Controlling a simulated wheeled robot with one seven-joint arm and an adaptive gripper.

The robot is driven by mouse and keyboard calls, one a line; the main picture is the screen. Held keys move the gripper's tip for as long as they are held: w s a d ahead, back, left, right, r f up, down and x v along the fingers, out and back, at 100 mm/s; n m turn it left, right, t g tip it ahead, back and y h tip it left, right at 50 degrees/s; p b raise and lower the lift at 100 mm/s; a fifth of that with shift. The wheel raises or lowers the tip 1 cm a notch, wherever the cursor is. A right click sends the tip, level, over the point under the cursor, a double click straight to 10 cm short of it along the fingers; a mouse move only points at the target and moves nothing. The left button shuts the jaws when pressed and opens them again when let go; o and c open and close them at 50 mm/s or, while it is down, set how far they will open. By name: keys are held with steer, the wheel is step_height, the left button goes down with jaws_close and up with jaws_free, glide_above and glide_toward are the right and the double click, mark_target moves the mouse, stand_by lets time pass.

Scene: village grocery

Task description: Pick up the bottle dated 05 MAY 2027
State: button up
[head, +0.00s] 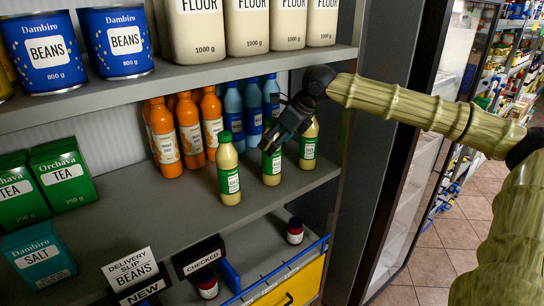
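Three pale yellow bottles with green caps and green labels stand upright on the middle shelf: a left one (229,172) nearest the front, a middle one (271,170) and a right one (308,146). No date on any of them is readable from here. My gripper (272,144) is black and reaches in from the right, with its fingers at the top of the middle bottle, partly covering its cap area. I cannot tell whether it touches that bottle, or whether the fingers are open or shut.
Orange bottles (163,138) and blue bottles (253,112) stand behind and left. The upper shelf (190,76) with flour bags (246,24) and bean tins (115,42) overhangs. A dark upright panel (380,120) bounds the right side.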

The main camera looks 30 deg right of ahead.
steer(key=shift+w+f, duration=0.1)
steer(key=shift+f, duration=0.05)
stand_by(0.3)
jaws_close()
